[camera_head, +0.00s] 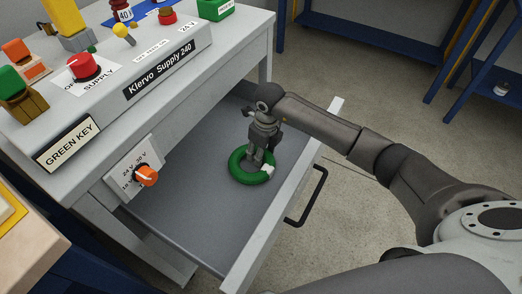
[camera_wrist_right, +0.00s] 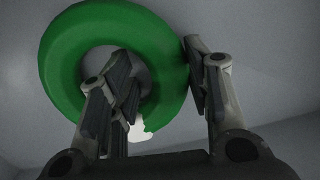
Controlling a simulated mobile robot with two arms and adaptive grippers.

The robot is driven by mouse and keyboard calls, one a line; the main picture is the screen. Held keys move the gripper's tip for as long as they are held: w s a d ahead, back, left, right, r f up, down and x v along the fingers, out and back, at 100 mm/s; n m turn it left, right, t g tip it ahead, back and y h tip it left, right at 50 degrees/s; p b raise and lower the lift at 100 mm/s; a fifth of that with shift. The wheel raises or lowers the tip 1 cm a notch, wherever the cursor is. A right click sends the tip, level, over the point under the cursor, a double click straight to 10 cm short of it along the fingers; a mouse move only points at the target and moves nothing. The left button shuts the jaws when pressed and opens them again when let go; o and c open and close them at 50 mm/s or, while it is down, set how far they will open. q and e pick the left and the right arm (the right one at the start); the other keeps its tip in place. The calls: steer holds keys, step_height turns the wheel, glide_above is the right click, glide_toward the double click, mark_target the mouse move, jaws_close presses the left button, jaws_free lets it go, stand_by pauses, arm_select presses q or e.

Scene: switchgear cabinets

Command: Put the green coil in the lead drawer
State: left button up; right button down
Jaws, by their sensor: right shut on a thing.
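The green coil (camera_head: 237,170) is a thick ring with a small white part at its right side. It is inside the open grey drawer (camera_head: 185,220), at or just above the drawer floor; I cannot tell whether it touches. My right gripper (camera_head: 257,163) points down at the coil and is shut on it. In the right wrist view, one finger is inside the ring of the coil (camera_wrist_right: 72,62) and the other is outside, with the ring's wall between them. My left gripper is not in view.
The drawer's black handle (camera_head: 318,192) is on its front. Above the drawer stands a grey bench with a sign "Klervo Supply 240" (camera_head: 160,68), a red knob (camera_head: 83,66) and a "GREEN KEY" plate (camera_head: 68,143). An orange knob (camera_head: 146,175) is beside the drawer. The drawer floor is otherwise clear.

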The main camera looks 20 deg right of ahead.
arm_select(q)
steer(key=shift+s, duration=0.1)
arm_select(e)
steer(key=shift+w, duration=0.1)
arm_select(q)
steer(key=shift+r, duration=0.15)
arm_select(e)
steer(key=c, duration=0.7)
jaws_free()
steer(key=shift+c, duration=0.2)
steer(key=shift+r, duration=0.15)
steer(key=r, duration=0.5)
steer(key=s+r, duration=0.1)
steer(key=r, duration=0.1)
steer(key=shift+d+r+p, duration=0.2)
steer(key=shift+d+p, duration=0.05)
steer(key=shift+p, duration=0.15)
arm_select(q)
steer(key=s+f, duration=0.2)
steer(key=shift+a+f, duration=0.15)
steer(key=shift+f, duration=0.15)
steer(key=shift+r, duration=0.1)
arm_select(e)
steer(key=shift+r, duration=0.1)
